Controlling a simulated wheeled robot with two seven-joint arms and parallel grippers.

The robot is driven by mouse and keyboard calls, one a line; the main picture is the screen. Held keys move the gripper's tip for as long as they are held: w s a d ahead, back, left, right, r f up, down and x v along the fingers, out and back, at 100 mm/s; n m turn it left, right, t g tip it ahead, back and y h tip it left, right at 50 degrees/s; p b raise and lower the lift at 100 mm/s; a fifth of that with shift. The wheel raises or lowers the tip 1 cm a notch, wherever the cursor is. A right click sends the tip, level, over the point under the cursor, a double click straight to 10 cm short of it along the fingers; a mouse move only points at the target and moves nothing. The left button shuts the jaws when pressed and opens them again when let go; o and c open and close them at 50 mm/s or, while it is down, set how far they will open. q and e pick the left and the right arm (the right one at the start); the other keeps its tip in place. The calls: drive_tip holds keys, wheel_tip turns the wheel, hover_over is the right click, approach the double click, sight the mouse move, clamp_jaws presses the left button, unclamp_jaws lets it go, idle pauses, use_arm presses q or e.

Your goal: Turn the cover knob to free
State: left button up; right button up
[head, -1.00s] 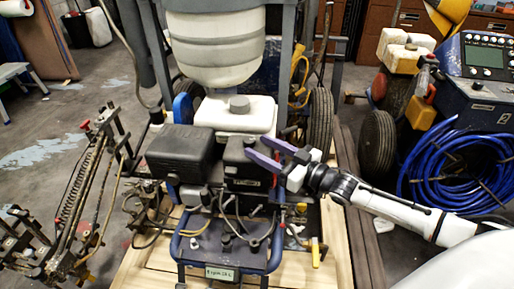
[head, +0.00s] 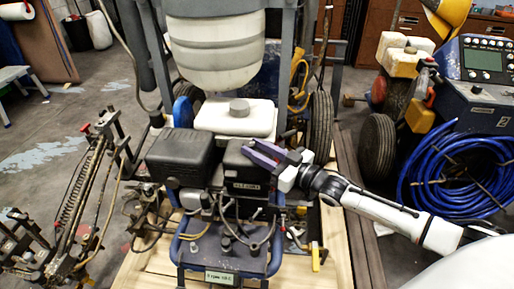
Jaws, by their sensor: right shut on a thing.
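The line striper (head: 225,255) stands on a wooden pallet, with its engine in the middle of the head view. A black box-shaped cover (head: 238,172) sits on the right of the engine, below the white tank (head: 236,119). My right gripper (head: 262,153), with purple fingers, reaches in from the right to the upper right of this cover. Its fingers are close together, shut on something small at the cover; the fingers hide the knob. My left gripper is not in view.
A second black housing (head: 180,156) is left of the cover. Hoses and a blue tube frame (head: 212,247) lie in front. A blue hose coil (head: 455,170) and a control box (head: 487,62) stand at the right. A spring arm assembly (head: 78,205) stands at the left.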

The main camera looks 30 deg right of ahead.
drive_tip(key=shift+a+r+m+p, duration=0.25)
drive_tip(key=shift+r+m+p, duration=0.1)
drive_tip(key=shift+p, duration=0.15)
drive_tip(key=shift+a+m+t+h+p, duration=0.1)
drive_tip(key=shift+m+t+h+p, duration=0.4)
drive_tip(key=shift+h+p, duration=0.6)
drive_tip(key=shift+h, duration=0.4)
drive_tip(key=shift+f+m+h+p, duration=0.15)
drive_tip(key=shift+m+h+p, duration=0.4)
drive_tip(key=shift+h, duration=0.05)
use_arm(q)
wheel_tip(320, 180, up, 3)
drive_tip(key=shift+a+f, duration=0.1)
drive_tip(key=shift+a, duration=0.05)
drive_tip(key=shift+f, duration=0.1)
use_arm(e)
drive_tip(key=shift+f, duration=0.1)
drive_tip(key=o, duration=1.1)
drive_tip(key=shift+s, duration=0.1)
drive_tip(key=shift+f, duration=0.1)
